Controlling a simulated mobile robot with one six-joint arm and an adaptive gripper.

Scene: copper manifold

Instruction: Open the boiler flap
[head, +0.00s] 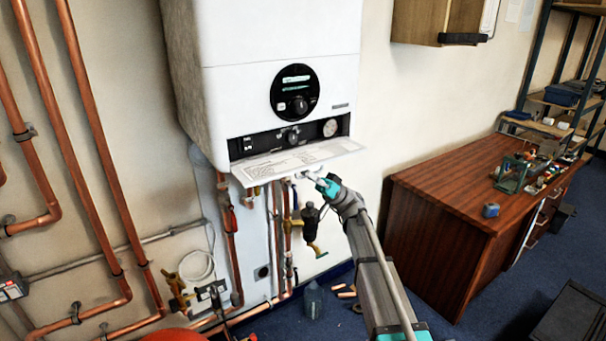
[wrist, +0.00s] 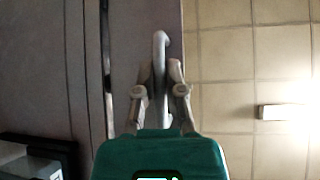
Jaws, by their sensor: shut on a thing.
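The white boiler (head: 283,100) hangs on the wall in the head view. Its flap (head: 290,163) is swung down and stands out roughly level below the control strip, with a printed sheet of text on its upper face. My gripper (head: 311,178) is at the flap's front lower edge, reaching up from below right. In the wrist view my gripper (wrist: 163,72) has its fingers close together beside a broad grey panel. The strip's knob and gauge are uncovered.
Copper pipes (head: 95,150) run along the wall at left. Valves and pipes (head: 310,225) hang under the boiler, close to my arm. A wooden desk (head: 440,220) with small parts stands at right.

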